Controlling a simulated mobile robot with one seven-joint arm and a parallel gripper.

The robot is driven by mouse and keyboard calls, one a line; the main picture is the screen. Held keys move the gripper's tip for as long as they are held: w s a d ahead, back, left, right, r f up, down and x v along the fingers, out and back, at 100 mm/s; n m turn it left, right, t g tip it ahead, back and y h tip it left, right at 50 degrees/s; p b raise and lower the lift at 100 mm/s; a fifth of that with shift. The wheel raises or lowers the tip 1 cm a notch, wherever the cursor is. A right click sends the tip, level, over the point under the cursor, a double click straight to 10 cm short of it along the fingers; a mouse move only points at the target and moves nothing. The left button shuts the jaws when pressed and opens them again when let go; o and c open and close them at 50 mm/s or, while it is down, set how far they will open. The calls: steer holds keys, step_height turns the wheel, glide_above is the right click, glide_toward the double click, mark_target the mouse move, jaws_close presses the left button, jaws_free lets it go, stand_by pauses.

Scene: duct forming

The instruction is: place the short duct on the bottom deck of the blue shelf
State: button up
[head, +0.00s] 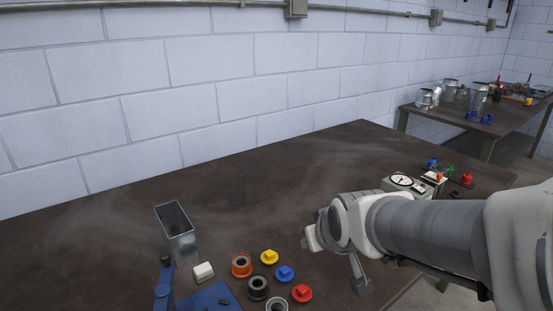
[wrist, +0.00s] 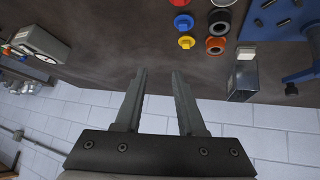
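A grey metal rectangular duct (head: 176,230) with an open top stands upright on the dark table at the left in the head view. It also shows at the right in the wrist view (wrist: 243,82). I cannot tell if it is the short duct, as cylindrical metal pieces (head: 428,96) stand on a far table. My gripper (wrist: 158,73) is open, with nothing between its fingers. In the head view it is over the table, to the right of the duct and apart from it. No blue shelf can be made out.
Several coloured knobs and rings (head: 269,257) lie right of the duct, with a white block (head: 203,272) beside it. A blue plate (head: 211,298) and blue clamp (head: 163,288) are in front. A dial gauge box (head: 402,182) stands at right. The table's back middle is clear.

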steer(key=w+a+f+n+t+y+p, duration=0.15)
steer(key=w+a+n+y+p, duration=0.35)
steer(key=a, duration=0.7)
steer(key=m+y+p, duration=0.1)
steer(key=y+p, duration=0.1)
steer(key=p, duration=0.1)
glide_toward(185, 217)
steer(key=shift+t, duration=0.45)
steer(key=x, duration=0.3)
steer(key=p+x, duration=0.1)
steer(key=x, duration=0.3)
steer(key=p+x, duration=0.1)
steer(key=x, duration=0.2)
steer(key=shift+a+f, duration=0.2)
steer(key=shift+f, duration=0.25)
jaws_close()
steer(key=shift+w, duration=0.1)
